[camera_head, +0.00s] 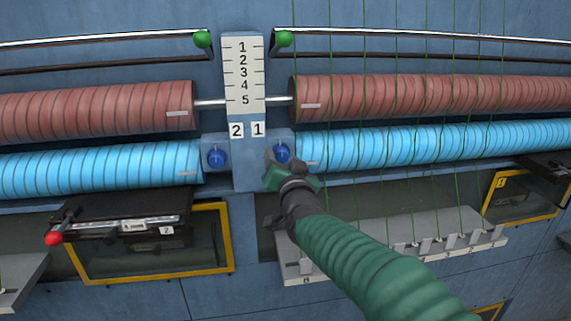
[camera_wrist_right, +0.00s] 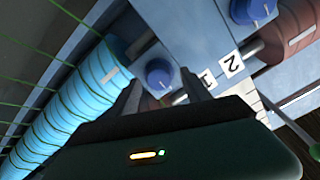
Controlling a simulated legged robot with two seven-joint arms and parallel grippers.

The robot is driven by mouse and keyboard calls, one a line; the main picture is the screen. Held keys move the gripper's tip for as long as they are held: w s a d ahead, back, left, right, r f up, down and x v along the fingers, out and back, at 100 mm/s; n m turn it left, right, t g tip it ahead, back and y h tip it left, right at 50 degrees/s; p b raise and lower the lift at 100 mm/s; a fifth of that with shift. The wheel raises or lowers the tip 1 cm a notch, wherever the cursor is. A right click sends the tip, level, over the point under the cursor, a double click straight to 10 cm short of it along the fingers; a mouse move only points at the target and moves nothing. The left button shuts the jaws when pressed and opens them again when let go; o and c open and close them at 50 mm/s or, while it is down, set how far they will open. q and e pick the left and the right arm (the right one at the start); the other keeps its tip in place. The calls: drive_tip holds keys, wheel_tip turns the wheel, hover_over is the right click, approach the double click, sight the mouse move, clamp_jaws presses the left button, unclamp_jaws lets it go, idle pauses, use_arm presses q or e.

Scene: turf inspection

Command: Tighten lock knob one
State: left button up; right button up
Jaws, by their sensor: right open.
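Lock knob one is a blue round knob (camera_head: 281,153) below the white label "1" (camera_head: 258,129) on the centre post. It also shows in the right wrist view (camera_wrist_right: 159,73), just beyond my fingers. My right gripper (camera_head: 276,168) is open at the knob, with its fingers close to the knob's lower side. I cannot tell whether they touch it. A second blue knob (camera_head: 217,157) sits to the left, below the label "2" (camera_head: 236,130). It also shows at the top of the right wrist view (camera_wrist_right: 250,10). My left gripper is not in view.
Red rollers (camera_head: 100,110) and light blue rollers (camera_head: 100,168) flank the post (camera_head: 245,180). Green threads (camera_head: 397,60) run down in front of the right-hand rollers. A yellow-framed window (camera_head: 229,240) and a red-tipped lever (camera_head: 54,238) are at lower left. A grey rail (camera_head: 400,256) lies below.

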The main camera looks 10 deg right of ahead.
drive_tip(key=s+b, duration=0.3)
drive_tip(key=s, duration=1.3)
drive_tip(key=shift+s+d+b, duration=0.3)
drive_tip(key=shift+d+b, duration=0.05)
drive_tip(key=shift+d, duration=0.05)
wheel_tip(320, 180, down, 31)
drive_tip(key=s+d+n+g+y+b, duration=0.1)
drive_tip(key=s+d+n+g+b, duration=0.2)
drive_tip(key=g+b, duration=0.45)
drive_tip(key=s+d+f+n+g+b, duration=0.1)
drive_tip(key=s+d+f+g+b, duration=0.2)
drive_tip(key=s+f, duration=0.5)
drive_tip(key=s+d+f+g+h+b, duration=0.1)
drive_tip(key=s+d+f+g+b, duration=0.2)
drive_tip(key=s+f, duration=0.6)
wheel_tip(320, 180, down, 8)
drive_tip(key=shift+d+n+g+h, duration=0.3)
drive_tip(key=shift+d+n+g, duration=0.1)
drive_tip(key=shift+d+g, duration=0.45)
